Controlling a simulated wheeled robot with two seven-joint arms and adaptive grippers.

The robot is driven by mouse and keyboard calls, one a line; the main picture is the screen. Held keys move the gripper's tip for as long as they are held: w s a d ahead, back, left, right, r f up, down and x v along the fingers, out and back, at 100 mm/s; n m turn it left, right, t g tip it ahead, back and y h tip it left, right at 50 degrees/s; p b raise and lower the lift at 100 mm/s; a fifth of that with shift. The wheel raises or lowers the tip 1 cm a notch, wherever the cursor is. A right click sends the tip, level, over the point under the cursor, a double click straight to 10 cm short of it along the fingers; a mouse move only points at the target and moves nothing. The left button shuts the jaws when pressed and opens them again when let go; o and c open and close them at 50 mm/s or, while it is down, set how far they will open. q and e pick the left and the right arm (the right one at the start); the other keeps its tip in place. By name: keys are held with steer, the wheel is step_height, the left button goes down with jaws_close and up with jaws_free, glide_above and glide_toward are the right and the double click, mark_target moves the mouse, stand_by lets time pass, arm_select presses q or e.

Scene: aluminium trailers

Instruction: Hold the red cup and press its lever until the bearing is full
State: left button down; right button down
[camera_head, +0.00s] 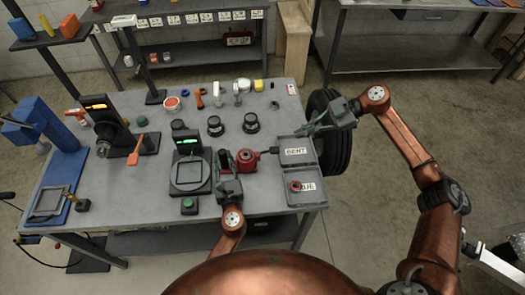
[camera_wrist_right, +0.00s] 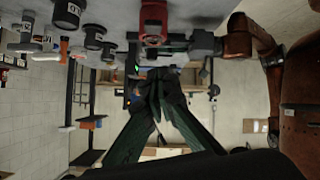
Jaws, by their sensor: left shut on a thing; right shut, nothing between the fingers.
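The red cup (camera_head: 247,162) stands on the grey table, right of the square-topped device; it also shows upside down at the top of the right wrist view (camera_wrist_right: 153,22). My left gripper (camera_head: 232,160) is shut on the red cup from its left side. A short dark part sticks out from the cup's right side; I cannot tell if it is the lever. My right gripper (camera_head: 300,132) is shut and empty, above the BENT tray and apart from the cup. A small red round piece (camera_head: 295,187) lies in the DUE tray; I cannot tell whether it is the bearing.
The BENT tray (camera_head: 308,143) and the DUE tray (camera_head: 313,198) lie along the table's right edge. A device with a green display (camera_head: 187,170) stands left of the cup. Several black round parts stand behind it. A tyre (camera_head: 336,150) stands beyond the right edge.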

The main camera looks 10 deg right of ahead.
steer(key=s+a+f+n+h, duration=0.25)
steer(key=a+n, duration=0.35)
steer(key=n, duration=0.3)
steer(key=r+n+t+h, duration=0.2)
steer(key=n+t+h, duration=0.25)
steer(key=n, duration=1.25)
glide_above(267, 152)
steer(key=s, duration=0.2)
steer(key=r+n, duration=0.1)
steer(key=n, duration=0.1)
steer(key=w+a+n+t+h, duration=0.1)
steer(key=n, duration=0.1)
steer(key=w+a+r+n+t, duration=0.1)
steer(key=n, duration=0.1)
steer(key=shift+a+r+n, duration=0.2)
steer(key=shift+r+n, duration=0.1)
steer(key=shift+n, duration=0.1)
steer(key=shift+f, duration=0.1)
steer(key=shift+d+f, duration=0.4)
steer(key=shift+f, duration=1)
steer(key=shift+d+f, duration=0.45)
steer(key=shift+f, duration=0.9)
steer(key=shift+d+f, duration=0.4)
steer(key=shift+f, duration=1)
steer(key=shift+s+d+f, duration=0.1)
steer(key=shift+d+f, duration=0.05)
steer(key=shift+f, duration=0.25)
